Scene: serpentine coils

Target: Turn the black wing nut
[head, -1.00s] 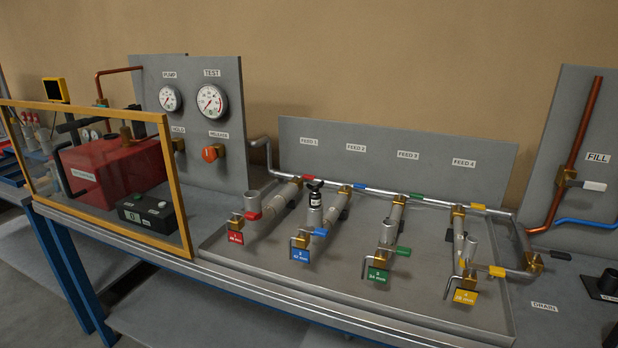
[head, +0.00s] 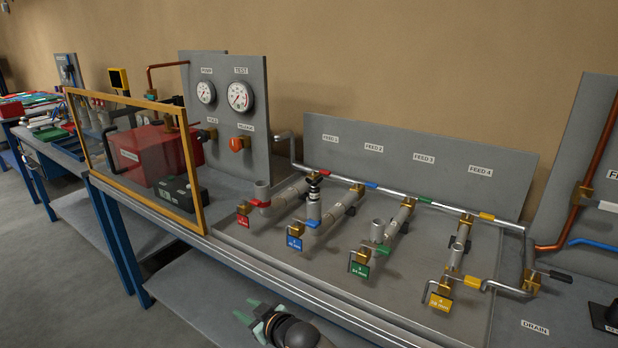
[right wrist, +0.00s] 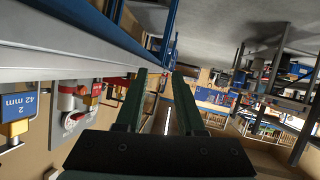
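The black wing nut (head: 314,178) sits on top of the plug in the upright grey stub pipe (head: 313,207) of the second feed, the one with the blue band and blue tag. It is small in the head view, and its wings are hard to make out. My right gripper (head: 247,311) is low in front of the bench edge, well below and to the left of the wing nut. Its two fingers stand apart and empty, as the right wrist view (right wrist: 159,88) also shows. The wing nut is not visible in the right wrist view. My left gripper is out of view.
The tray (head: 330,283) with several grey pipes has a raised front lip. A yellow-framed clear guard (head: 188,158) stands at the left before a red box (head: 155,150). The feed panel (head: 420,160) rises behind the pipes. Open space lies before the bench.

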